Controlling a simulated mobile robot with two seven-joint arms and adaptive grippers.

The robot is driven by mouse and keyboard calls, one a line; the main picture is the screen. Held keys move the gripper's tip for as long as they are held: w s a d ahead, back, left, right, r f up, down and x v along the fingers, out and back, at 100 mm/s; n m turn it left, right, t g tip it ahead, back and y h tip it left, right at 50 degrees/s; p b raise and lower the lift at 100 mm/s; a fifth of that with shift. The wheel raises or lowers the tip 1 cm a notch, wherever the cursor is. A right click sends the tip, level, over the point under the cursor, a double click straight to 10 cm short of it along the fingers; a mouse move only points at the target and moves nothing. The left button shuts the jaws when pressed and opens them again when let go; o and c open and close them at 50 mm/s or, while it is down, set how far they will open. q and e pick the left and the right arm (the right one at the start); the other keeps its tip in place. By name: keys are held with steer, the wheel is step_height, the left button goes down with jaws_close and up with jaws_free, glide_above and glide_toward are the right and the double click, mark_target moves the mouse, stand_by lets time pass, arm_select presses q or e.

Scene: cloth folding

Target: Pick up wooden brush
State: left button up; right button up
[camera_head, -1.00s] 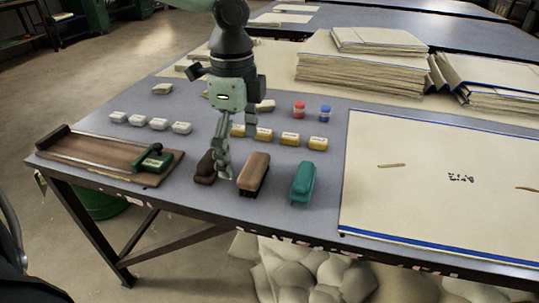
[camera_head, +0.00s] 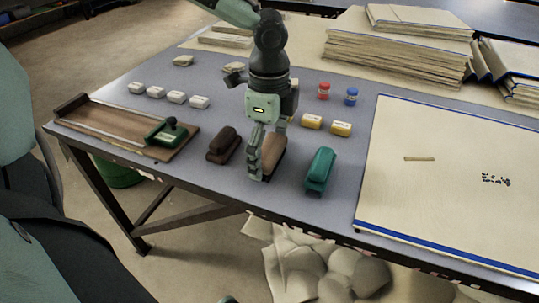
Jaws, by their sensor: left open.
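The wooden brush (camera_head: 273,157), light brown with a dark bristle base, lies near the table's front edge. It sits between a dark brown brush (camera_head: 223,146) on its left and a green brush (camera_head: 320,170) on its right. My left gripper (camera_head: 263,158) is open, pointing down at the wooden brush, with one finger in front of its left side and hiding part of it. Whether the finger touches the brush I cannot tell. My right gripper is not in view.
A brown tray (camera_head: 100,136) with a green-handled tool (camera_head: 167,134) lies at the left. White blocks (camera_head: 176,97), yellow boxes (camera_head: 341,129), and red (camera_head: 324,91) and blue jars (camera_head: 351,96) stand behind. A large blue-edged board (camera_head: 450,205) covers the right.

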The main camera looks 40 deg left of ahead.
mark_target(270, 147)
arm_select(q)
steer(key=c, duration=0.8)
steer(key=shift+c, duration=0.8)
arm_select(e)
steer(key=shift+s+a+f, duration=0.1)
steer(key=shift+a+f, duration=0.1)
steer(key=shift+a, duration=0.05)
arm_select(q)
steer(key=shift+w+r, duration=0.1)
steer(key=shift+r, duration=0.15)
step_height(270, 147, up, 10)
steer(key=shift+f+p, duration=0.2)
steer(key=shift+p, duration=0.5)
steer(key=o, duration=0.7)
steer(key=c, duration=0.5)
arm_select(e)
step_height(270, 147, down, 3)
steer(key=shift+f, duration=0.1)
